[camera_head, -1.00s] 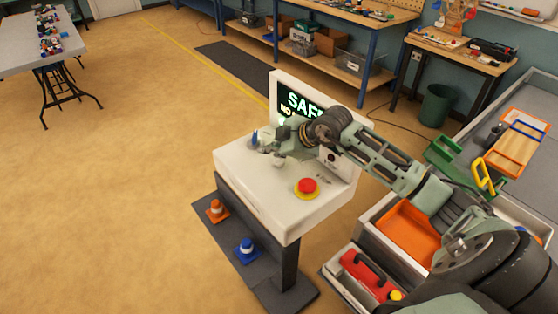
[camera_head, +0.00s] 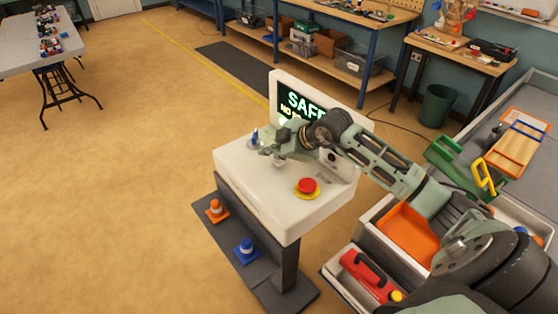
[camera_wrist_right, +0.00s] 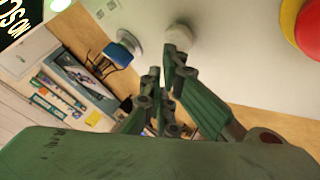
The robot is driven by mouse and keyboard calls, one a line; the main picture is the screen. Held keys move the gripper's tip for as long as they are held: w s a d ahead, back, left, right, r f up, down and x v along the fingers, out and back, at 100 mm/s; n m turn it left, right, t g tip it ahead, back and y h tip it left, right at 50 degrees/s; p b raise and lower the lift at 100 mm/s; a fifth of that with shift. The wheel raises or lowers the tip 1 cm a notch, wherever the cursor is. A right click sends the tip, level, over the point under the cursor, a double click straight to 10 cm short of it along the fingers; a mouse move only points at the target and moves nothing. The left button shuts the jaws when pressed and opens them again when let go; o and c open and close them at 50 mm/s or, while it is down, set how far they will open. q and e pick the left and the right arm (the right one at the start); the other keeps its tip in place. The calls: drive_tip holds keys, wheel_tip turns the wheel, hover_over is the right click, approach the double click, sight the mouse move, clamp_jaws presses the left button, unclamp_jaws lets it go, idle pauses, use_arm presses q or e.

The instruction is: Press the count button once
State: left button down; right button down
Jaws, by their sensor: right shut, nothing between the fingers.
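The white control console (camera_head: 245,179) has a big red button (camera_head: 307,186) on a yellow base at its front right, which also shows at the top right of the wrist view (camera_wrist_right: 312,28). A blue switch (camera_head: 254,136) stands at its left back; the wrist view shows it too (camera_wrist_right: 129,42). A round white button (camera_wrist_right: 179,36) lies just beyond my fingertips in the wrist view. I cannot read a count label. My right gripper (camera_head: 267,152) is shut and empty, low over the console's left part; the wrist view shows its fingers together (camera_wrist_right: 165,76). Contact with the white button cannot be told. My left gripper is not in view.
A screen (camera_head: 298,103) reading "SAFE" stands at the console's back, partly hidden by my right arm. Orange (camera_head: 216,210) and blue (camera_head: 246,250) cones stand on the console's base. Floor at left is clear.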

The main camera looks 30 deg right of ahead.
drive_tip(key=shift+f+b, duration=0.35)
drive_tip(key=shift+f, duration=0.25)
idle(0.4)
idle(0.3)
drive_tip(key=shift+r+p, duration=0.8)
drive_tip(key=shift+r, duration=0.2)
wheel_tip(320, 180, up, 5)
drive_tip(key=p, duration=0.4)
idle(0.6)
